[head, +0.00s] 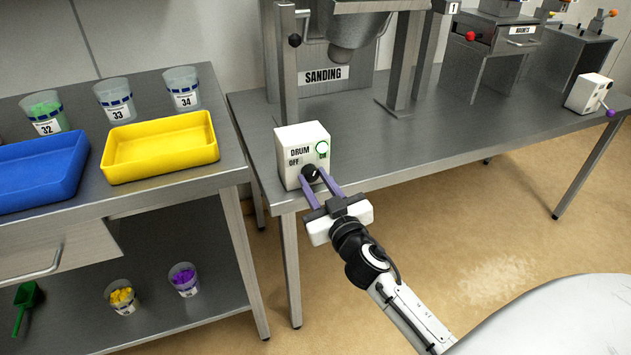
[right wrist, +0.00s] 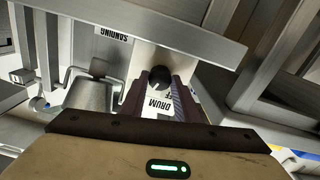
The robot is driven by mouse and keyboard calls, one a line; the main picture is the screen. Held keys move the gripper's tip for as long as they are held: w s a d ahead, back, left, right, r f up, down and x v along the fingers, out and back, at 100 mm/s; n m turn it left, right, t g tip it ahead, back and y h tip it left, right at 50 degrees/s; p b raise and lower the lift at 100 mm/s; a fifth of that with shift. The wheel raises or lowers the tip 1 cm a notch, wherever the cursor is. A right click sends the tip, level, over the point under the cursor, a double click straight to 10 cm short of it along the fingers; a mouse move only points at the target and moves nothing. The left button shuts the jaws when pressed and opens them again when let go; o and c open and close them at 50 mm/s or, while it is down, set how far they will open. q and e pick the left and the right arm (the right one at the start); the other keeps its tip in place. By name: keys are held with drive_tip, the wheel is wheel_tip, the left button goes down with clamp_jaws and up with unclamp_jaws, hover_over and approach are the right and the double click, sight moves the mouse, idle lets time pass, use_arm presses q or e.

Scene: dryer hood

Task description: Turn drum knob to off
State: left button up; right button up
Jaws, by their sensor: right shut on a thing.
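The white drum control box (head: 291,174) stands at the near left corner of the steel table, with DRUM, OFF and ON printed on its front. My right gripper (head: 316,177), with purple fingers, is shut on the knob, one finger on each side. In the right wrist view the round knob (right wrist: 159,76) shows between the fingertips, its lower part hidden. I cannot tell clearly which label the knob points to. My left gripper is not in view.
The SANDING machine (head: 325,75) stands behind the box. A left bench holds a yellow tray (head: 160,148), a blue tray (head: 40,170) and numbered cups (head: 115,98). Another lever box (head: 588,94) is at far right. The table right of the drum box is clear.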

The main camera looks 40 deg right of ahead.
drive_tip(key=n, duration=0.2)
drive_tip(key=shift+n, duration=0.4)
drive_tip(key=n, duration=0.3)
drive_tip(key=shift+n+p, duration=0.3)
drive_tip(key=n, duration=0.6)
drive_tip(key=shift+n, duration=0.3)
drive_tip(key=shift+p, duration=0.3)
drive_tip(key=o, duration=1.1)
drive_tip(key=shift+c, duration=0.2)
